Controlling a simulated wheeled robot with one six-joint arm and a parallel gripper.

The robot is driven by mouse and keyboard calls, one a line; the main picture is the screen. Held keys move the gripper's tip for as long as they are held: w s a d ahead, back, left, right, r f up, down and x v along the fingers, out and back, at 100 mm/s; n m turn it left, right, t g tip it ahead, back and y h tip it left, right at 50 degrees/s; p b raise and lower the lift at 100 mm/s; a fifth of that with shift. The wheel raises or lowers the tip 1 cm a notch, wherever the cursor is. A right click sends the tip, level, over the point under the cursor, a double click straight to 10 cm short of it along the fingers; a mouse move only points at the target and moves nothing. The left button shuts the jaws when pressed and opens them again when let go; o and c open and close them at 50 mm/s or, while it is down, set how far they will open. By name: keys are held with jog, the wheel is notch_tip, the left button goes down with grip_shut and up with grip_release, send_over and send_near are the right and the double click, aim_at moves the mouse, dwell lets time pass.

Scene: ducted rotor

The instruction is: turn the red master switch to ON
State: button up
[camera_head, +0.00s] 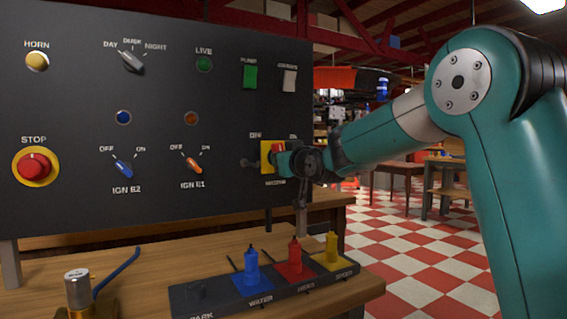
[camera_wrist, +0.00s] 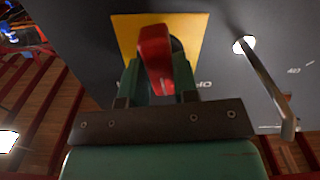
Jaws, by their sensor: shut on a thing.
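The red master switch (camera_wrist: 154,58) stands on a yellow plate (camera_wrist: 127,34) on the dark panel. In the wrist view its red handle sits between the fingers of my gripper (camera_wrist: 156,72), which is shut on it. In the head view my gripper (camera_head: 284,160) reaches the yellow plate (camera_head: 265,158) at the panel's right side and hides most of the red handle (camera_head: 277,148). The OFF and ON labels above the plate are partly covered, and I cannot tell exactly which one the handle points at.
A metal lever (camera_wrist: 268,85) sticks out beside the yellow plate. The panel (camera_head: 80,100) also carries a red STOP button (camera_head: 34,166), a blue knob (camera_head: 124,169) and an orange knob (camera_head: 194,165). Below, a block of levers (camera_head: 210,296) stands on the wooden table (camera_head: 150,270).

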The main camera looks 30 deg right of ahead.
jog(key=m, duration=1)
jog(key=shift+a+b, duration=0.1)
jog(key=shift+b, duration=0.2)
jog(key=shift+m, duration=0.5)
jog(key=o, duration=0.9)
jog(key=s, duration=1.7)
jog(key=shift+s, duration=0.25)
